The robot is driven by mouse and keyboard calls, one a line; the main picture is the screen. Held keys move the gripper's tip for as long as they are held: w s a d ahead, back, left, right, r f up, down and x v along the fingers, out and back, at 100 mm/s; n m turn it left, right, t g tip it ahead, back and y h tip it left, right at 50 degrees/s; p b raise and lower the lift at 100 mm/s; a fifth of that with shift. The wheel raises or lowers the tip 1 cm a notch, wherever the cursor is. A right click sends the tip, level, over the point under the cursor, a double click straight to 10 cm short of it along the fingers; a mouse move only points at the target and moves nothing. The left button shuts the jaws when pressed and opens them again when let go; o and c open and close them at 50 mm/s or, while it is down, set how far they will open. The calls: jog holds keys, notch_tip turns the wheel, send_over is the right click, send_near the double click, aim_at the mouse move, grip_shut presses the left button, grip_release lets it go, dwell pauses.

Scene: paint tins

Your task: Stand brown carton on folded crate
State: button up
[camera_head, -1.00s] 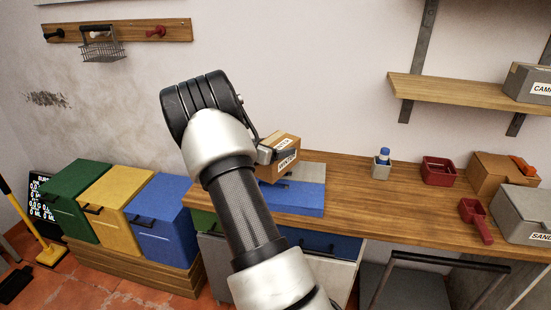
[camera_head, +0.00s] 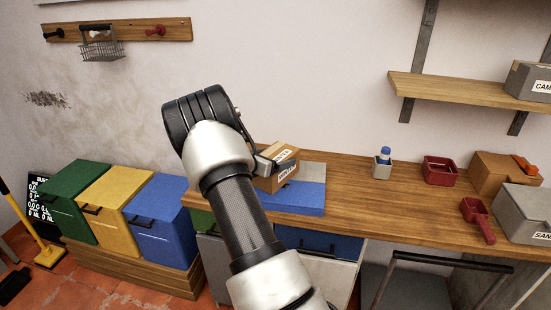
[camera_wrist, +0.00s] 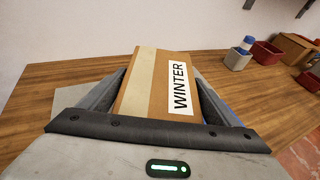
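The brown carton (camera_head: 284,179), with a white label, is between the fingers of my gripper (camera_head: 268,165) over the bench. In the wrist view the carton (camera_wrist: 146,88) shows its WINTER label, with a finger close against each side. A flat blue piece (camera_head: 304,200), which looks like the folded crate, lies on the bench below and beside the carton. A flat grey part adjoins it at the back. The carton hides part of the blue piece, and I cannot tell whether its underside touches it.
To the right on the wooden bench (camera_head: 360,206) stand a small pot with a blue-topped item (camera_head: 383,163), a red bin (camera_head: 440,170), a red scoop (camera_head: 477,220) and more boxes. Lidded bins (camera_head: 160,220) stand at the left. The bench between carton and pot is clear.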

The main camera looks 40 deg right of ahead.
jog(key=shift+o, duration=1.1)
jog(key=shift+r, duration=0.1)
